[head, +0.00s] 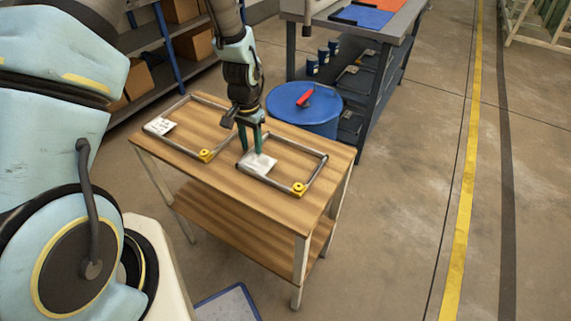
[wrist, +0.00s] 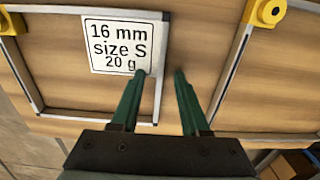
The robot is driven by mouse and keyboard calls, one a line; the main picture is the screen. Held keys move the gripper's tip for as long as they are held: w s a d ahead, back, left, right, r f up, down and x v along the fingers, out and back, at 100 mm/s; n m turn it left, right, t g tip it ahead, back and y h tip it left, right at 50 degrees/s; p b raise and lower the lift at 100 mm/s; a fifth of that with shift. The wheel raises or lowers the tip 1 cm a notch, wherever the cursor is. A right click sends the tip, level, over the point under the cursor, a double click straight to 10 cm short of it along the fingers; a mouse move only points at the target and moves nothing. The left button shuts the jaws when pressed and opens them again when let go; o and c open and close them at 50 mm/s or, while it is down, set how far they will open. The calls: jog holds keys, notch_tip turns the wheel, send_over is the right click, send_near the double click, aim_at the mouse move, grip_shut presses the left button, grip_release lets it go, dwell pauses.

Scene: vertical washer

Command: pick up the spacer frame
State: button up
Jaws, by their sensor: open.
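Two thin grey rectangular spacer frames with yellow corner pieces lie flat on a wooden table. The right spacer frame (head: 268,181) has a white label (head: 258,164). In the wrist view the label (wrist: 117,45) reads "16 mm, size S, 20 g". My gripper (head: 252,152) points down at this frame's label end, open and empty. In the wrist view one bar of the spacer frame (wrist: 159,103) shows between the green fingers of my gripper (wrist: 161,74). I cannot tell if the fingertips are below the bar's top. The left spacer frame (head: 178,150) also has a label (head: 160,126).
The wooden table (head: 225,183) has a lower shelf. A blue drum (head: 290,98) with a red object on its lid stands behind it. A grey workbench (head: 385,35) and a shelf with cardboard boxes (head: 137,80) stand further back. Floor to the right is clear.

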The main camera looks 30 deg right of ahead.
jog(key=shift+c, duration=0.3)
grip_shut()
dwell(0.4)
